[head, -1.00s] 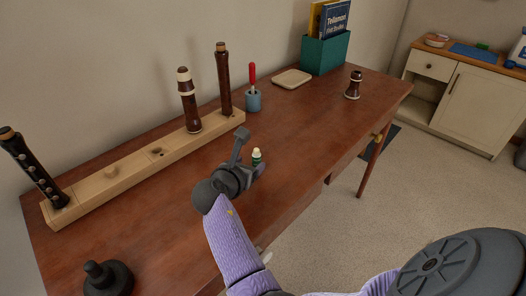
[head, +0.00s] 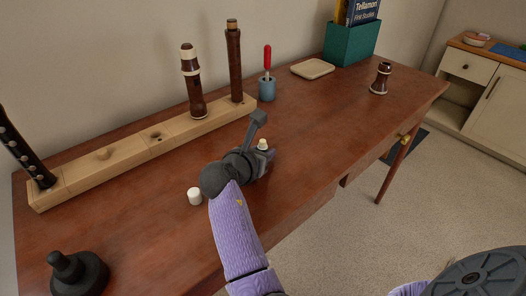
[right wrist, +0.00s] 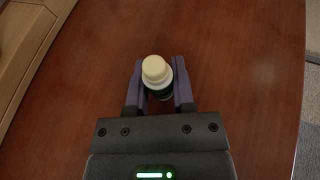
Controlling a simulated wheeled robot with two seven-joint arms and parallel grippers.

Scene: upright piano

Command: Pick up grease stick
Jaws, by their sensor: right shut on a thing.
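The grease stick (right wrist: 157,72) is a small tube with a cream top and a dark green body. It stands upright between the two fingers of my right gripper (right wrist: 158,78), which are shut on its sides in the right wrist view. In the head view only the stick's cream top (head: 262,144) shows clearly above my right gripper (head: 264,138); its body is mostly hidden. I cannot tell whether its base touches the brown table (head: 320,130). My left gripper is not in view.
A white cap-like cylinder (head: 195,197) lies left of my right wrist. A wooden rack (head: 115,163) with dark instrument joints runs along the wall. A blue cup (head: 267,92), a tray (head: 312,68), a dark bell piece (head: 381,78) and a black stand (head: 78,276) are around.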

